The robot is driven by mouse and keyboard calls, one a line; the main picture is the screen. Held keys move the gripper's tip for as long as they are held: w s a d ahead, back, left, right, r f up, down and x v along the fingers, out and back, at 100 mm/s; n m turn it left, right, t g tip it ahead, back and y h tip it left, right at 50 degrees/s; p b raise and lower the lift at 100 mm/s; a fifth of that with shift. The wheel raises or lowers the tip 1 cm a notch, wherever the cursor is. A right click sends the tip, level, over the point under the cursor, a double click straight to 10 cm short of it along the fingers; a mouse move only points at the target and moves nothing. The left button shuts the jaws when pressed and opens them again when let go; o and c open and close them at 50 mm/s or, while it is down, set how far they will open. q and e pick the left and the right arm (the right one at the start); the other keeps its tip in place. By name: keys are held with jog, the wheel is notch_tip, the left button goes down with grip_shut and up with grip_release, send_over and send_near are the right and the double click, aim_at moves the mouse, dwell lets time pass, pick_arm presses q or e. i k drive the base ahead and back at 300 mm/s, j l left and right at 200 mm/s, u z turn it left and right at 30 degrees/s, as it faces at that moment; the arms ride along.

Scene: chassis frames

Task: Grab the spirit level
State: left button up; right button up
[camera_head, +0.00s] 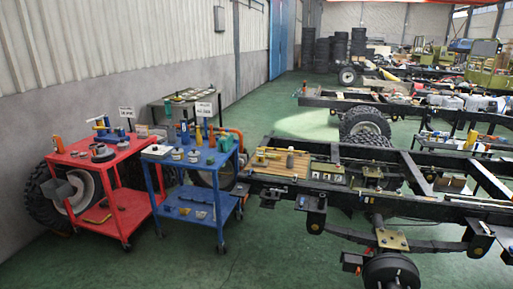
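I cannot clearly make out a spirit level; several items are too small to tell. Small yellow items (264,154) lie on a wooden board (281,168) on the near chassis frame, and one of them is long and thin. A yellow item (98,219) lies on the lower shelf of the red cart (128,211). Neither of my grippers is in view.
The blue cart (205,233), with bottles and small parts, stands right of the red cart, with large tyres behind them. A dark table (163,113) stands by the wall. Long black chassis frames (447,207) fill the right. The green floor (245,258) in front is clear.

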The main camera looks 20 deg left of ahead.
aim_at(267, 155)
jog(key=i+j, duration=0.3)
jog(key=j, duration=0.2)
jog(key=i+j, duration=0.65)
jog(key=j, duration=0.3)
jog(key=i+j, duration=0.35)
jog(key=i+u, duration=0.15)
jog(key=i, duration=0.4)
jog(key=i+l+u, duration=0.1)
jog(key=i, duration=0.45)
jog(key=i+l+u, duration=0.15)
jog(key=i, duration=0.4)
jog(key=i+l+u, duration=0.15)
jog(key=i, duration=0.4)
